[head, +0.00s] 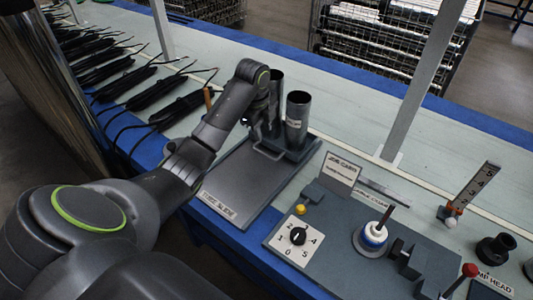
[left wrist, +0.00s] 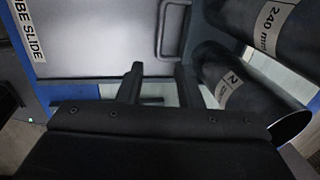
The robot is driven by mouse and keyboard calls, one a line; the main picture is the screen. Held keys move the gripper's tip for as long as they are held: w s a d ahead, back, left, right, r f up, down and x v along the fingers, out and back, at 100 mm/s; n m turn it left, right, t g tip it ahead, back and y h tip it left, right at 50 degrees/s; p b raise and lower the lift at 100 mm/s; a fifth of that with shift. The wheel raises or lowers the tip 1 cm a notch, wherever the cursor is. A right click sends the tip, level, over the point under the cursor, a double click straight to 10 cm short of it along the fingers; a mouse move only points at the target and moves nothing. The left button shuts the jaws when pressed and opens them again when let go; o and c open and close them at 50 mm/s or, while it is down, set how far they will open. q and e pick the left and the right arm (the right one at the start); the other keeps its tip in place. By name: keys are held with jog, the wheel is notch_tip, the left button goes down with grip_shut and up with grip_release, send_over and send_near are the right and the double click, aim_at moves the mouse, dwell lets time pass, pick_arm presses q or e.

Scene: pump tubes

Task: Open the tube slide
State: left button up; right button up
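The tube slide (head: 240,182) is a flat grey plate on the bench, with a label at its near end and a wire handle (head: 266,152) at its far end. Two dark tubes, one in front (head: 297,118) and one behind (head: 277,88), stand upright at the slide's far end. My left gripper (left wrist: 160,84) is open and empty, its two fingers apart. In the left wrist view the handle (left wrist: 185,30) lies just beyond the fingertips, apart from them. The tubes (left wrist: 268,100) are close beside the right finger. In the head view my wrist hides most of the fingers. My right gripper is not in view.
A control panel (head: 340,258) with a dial (head: 298,236), a white-and-blue knob piece (head: 374,236) and a red-topped lever (head: 469,271) is right of the slide. Black cabled tools (head: 130,85) lie along the left. A grey post (head: 415,90) rises behind the panel.

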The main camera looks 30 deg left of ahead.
aim_at(267, 155)
pick_arm(q)
jog(key=f, duration=0.3)
jog(key=w+f+b, duration=0.1)
jog(key=f, duration=0.3)
jog(key=w+f, duration=0.1)
jog(key=f, duration=0.3)
jog(key=shift+d, duration=0.1)
grip_shut()
